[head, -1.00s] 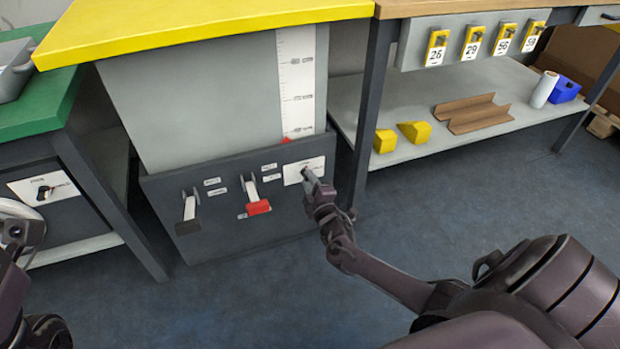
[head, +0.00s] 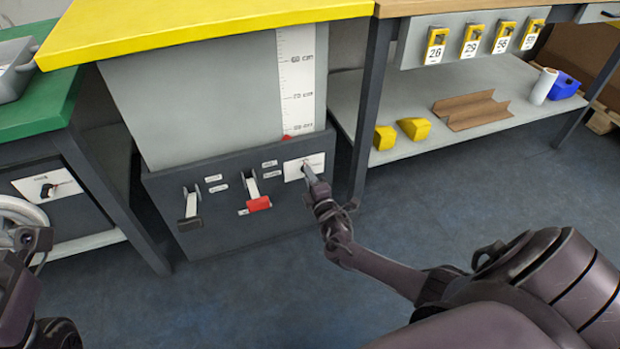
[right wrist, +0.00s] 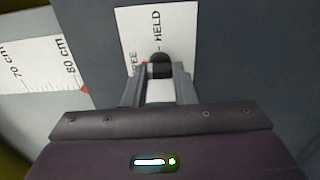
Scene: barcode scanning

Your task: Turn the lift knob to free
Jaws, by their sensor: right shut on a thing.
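The lift knob (right wrist: 160,58) is small and black on a white plate (right wrist: 134,24) marked FREE and HELD, seen in the right wrist view. My right gripper (right wrist: 160,72) is shut on the knob, one finger on each side. A small red mark shows on the plate by the word FREE. The fingers partly hide the knob, and I cannot tell its exact setting. In the head view my right gripper (head: 307,170) reaches the white plate (head: 294,172) on the dark lift panel (head: 225,222). My left arm shows at the left edge; its fingers cannot be made out.
Left of the knob are a lever with a red handle (head: 258,204) and one with a dark handle (head: 190,224). A height scale (head: 297,80) stands above, under the yellow top (head: 180,22). A table leg (head: 367,110) is close on the right. The floor in front is clear.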

